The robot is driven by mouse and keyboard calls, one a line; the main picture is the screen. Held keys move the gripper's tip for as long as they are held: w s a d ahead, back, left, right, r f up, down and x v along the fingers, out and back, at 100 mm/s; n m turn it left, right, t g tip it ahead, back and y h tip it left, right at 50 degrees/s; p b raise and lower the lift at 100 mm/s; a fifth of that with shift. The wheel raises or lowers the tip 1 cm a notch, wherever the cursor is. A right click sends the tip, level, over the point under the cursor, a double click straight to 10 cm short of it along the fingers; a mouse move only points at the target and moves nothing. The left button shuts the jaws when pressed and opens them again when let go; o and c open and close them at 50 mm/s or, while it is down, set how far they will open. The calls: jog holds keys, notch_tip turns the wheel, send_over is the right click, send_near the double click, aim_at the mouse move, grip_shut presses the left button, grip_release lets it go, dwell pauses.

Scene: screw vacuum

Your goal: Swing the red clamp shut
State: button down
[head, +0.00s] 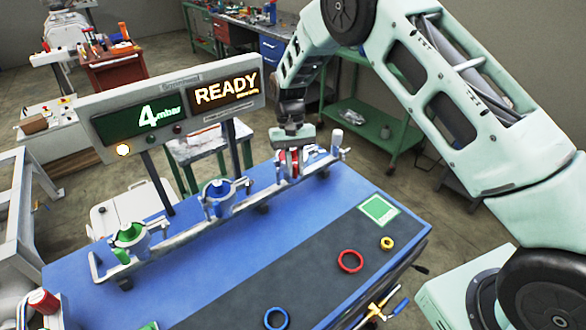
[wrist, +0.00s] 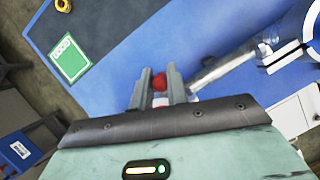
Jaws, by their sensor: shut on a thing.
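The red clamp (head: 282,163) is at the right end of the metal rail on the blue bench, partly hidden by my gripper. My gripper (head: 290,147) points down over it. In the wrist view my two fingers (wrist: 157,88) are closed around a small red rounded part (wrist: 159,81) of the clamp. How far the clamp is swung cannot be told, as the gripper covers much of it.
The blue clamp (head: 218,196) and green clamp (head: 130,240) stand along the rail to the left. A sign (head: 178,104) behind reads 4 mbar and READY. A red ring (head: 361,265), blue ring (head: 285,320) and yellow ring (head: 387,248) lie on the dark strip in front.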

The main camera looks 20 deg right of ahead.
jog(key=shift+w+d, duration=0.1)
jog(key=c, duration=1.4)
grip_release()
jog(key=shift+o, duration=0.2)
jog(key=b+v, duration=0.3)
jog(key=v, duration=1.4)
jog(key=shift+r, duration=0.3)
